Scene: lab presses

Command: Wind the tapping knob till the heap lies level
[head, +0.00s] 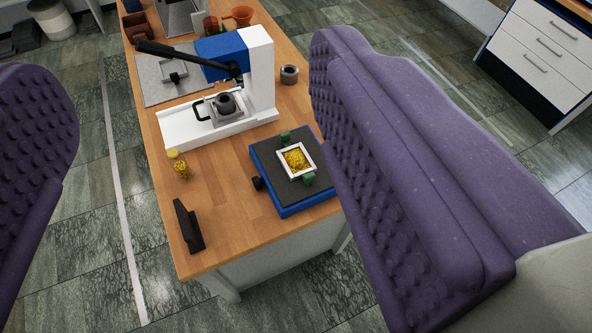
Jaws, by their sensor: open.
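The heap (296,159) is yellow and grainy. It lies in a white square frame (282,164) between two green blocks, on the dark top of a blue-sided box (290,209). A small black knob (257,184) sticks out of the box's left side. I take this to be the tapping knob. My gripper (193,68) is open, with its two purple studded fingers wide apart at the left and right. Nothing is between them close up. The right finger hides the box's right edge. The knob stands clear of both fingers, lower down on the table.
The wooden table (230,226) carries a white press (265,65) with a black lever, a small jar of yellow grains (179,166), a black upright piece (187,226) and a grey ring (289,74). Bare wood lies left of the knob. A drawer cabinet (545,50) stands far right.

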